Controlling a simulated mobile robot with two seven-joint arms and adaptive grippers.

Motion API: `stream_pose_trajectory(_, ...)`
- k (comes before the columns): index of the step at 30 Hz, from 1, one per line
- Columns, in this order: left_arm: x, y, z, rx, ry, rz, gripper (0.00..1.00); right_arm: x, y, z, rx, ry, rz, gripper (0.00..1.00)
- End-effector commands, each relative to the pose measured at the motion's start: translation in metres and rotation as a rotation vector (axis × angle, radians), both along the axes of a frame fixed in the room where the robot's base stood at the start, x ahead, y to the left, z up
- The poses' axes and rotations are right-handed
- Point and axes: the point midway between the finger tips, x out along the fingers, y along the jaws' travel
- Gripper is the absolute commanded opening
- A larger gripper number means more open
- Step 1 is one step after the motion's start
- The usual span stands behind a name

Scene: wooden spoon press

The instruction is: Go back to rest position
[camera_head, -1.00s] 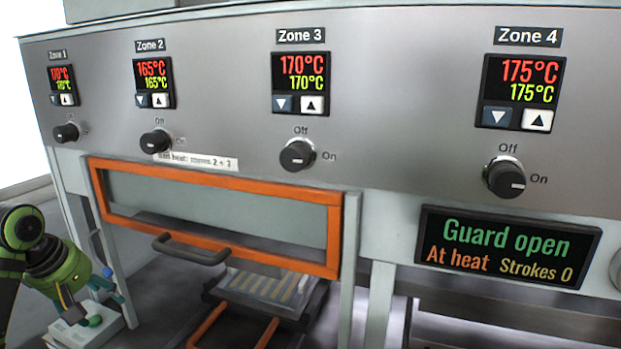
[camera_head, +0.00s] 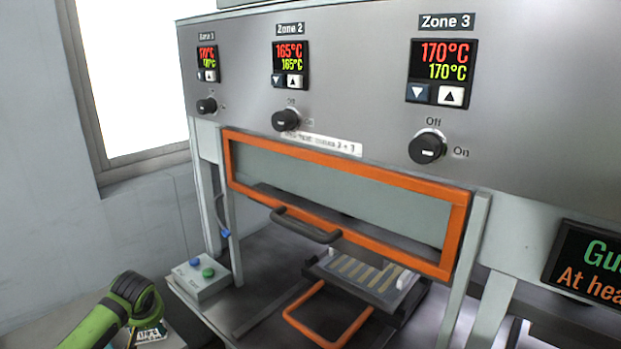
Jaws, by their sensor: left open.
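My left arm comes in at the bottom left, green with a dark wrist. My left gripper (camera_head: 146,328) hangs below the wrist, open and empty, partly hidden by the wrist. It is apart from the grey button box (camera_head: 207,287), to the lower left of it. The box has a blue button (camera_head: 195,262) and a green button (camera_head: 208,273) on top. The press guard (camera_head: 340,205) is a clear panel in an orange frame with a dark handle (camera_head: 305,225). It is raised. My right gripper is not in view.
A tray (camera_head: 365,273) with rows of wooden strips lies under the guard, with an orange loop handle (camera_head: 325,315) in front. The control panel (camera_head: 350,90) carries zone displays and knobs. A small printed item (camera_head: 150,336) lies near my left gripper. A window is at the left.

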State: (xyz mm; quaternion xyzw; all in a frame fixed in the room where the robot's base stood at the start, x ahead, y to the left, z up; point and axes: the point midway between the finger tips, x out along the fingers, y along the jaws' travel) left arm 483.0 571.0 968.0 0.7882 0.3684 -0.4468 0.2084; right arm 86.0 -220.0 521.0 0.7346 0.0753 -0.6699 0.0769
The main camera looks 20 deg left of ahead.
Motion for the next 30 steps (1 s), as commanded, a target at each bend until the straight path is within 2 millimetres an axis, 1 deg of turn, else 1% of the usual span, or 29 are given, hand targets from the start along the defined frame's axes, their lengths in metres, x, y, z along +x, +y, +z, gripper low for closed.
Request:
stream_pose_trajectory(1, 0.02, 0.008, 0.013, 0.086, -0.063, -0.097, 0.66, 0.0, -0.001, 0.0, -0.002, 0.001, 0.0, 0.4)
stream_pose_trajectory(2, 0.033, 0.012, 0.023, 0.151, -0.102, -0.165, 0.66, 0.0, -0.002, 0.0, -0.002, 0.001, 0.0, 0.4)
stream_pose_trajectory(3, 0.05, 0.016, 0.038, 0.243, -0.154, -0.258, 0.66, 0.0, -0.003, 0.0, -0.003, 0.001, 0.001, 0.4)
stream_pose_trajectory(5, 0.072, 0.018, 0.062, 0.391, -0.219, -0.396, 0.66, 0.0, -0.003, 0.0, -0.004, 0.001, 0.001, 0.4)
stream_pose_trajectory(6, 0.086, 0.017, 0.078, 0.491, -0.256, -0.481, 0.66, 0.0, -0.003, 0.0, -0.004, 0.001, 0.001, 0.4)
stream_pose_trajectory(9, 0.11, 0.008, 0.117, 0.731, -0.329, -0.668, 0.66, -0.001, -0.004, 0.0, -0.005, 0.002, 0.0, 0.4)
stream_pose_trajectory(12, 0.127, -0.008, 0.15, 0.959, -0.38, -0.827, 0.66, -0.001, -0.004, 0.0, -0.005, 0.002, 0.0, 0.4)
stream_pose_trajectory(14, 0.133, -0.021, 0.169, 1.093, -0.406, -0.913, 0.66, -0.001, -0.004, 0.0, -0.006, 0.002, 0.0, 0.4)
stream_pose_trajectory(16, 0.138, -0.037, 0.187, 1.25, -0.43, -1.005, 0.66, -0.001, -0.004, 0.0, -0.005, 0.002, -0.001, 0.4)
stream_pose_trajectory(17, 0.137, -0.038, 0.168, 1.228, -0.413, -1.015, 0.66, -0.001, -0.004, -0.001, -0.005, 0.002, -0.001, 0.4)
stream_pose_trajectory(18, 0.134, -0.036, 0.143, 1.18, -0.39, -1.011, 0.66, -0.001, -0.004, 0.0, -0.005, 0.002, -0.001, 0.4)
stream_pose_trajectory(20, 0.13, -0.036, 0.111, 1.126, -0.362, -1.012, 0.66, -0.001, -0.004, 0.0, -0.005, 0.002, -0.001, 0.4)
stream_pose_trajectory(21, 0.126, -0.036, 0.089, 1.09, -0.342, -1.013, 0.66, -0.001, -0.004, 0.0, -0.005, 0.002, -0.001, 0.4)
stream_pose_trajectory(23, 0.119, -0.037, 0.056, 1.035, -0.312, -1.014, 0.66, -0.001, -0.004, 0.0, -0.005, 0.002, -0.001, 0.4)
stream_pose_trajectory(24, 0.112, -0.039, 0.031, 0.997, -0.29, -1.017, 0.66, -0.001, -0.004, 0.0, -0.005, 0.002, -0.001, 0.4)
stream_pose_trajectory(26, 0.101, -0.044, -0.008, 0.934, -0.254, -1.019, 0.66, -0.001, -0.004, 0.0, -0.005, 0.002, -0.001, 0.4)
stream_pose_trajectory(27, 0.091, -0.049, -0.035, 0.89, -0.227, -1.022, 0.66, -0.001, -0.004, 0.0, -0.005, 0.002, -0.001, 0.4)
stream_pose_trajectory(29, 0.074, -0.057, -0.076, 0.823, -0.186, -1.024, 0.66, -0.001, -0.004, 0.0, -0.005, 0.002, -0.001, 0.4)
stream_pose_trajectory(30, 0.061, -0.063, -0.104, 0.778, -0.157, -1.026, 0.66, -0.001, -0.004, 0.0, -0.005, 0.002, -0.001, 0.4)
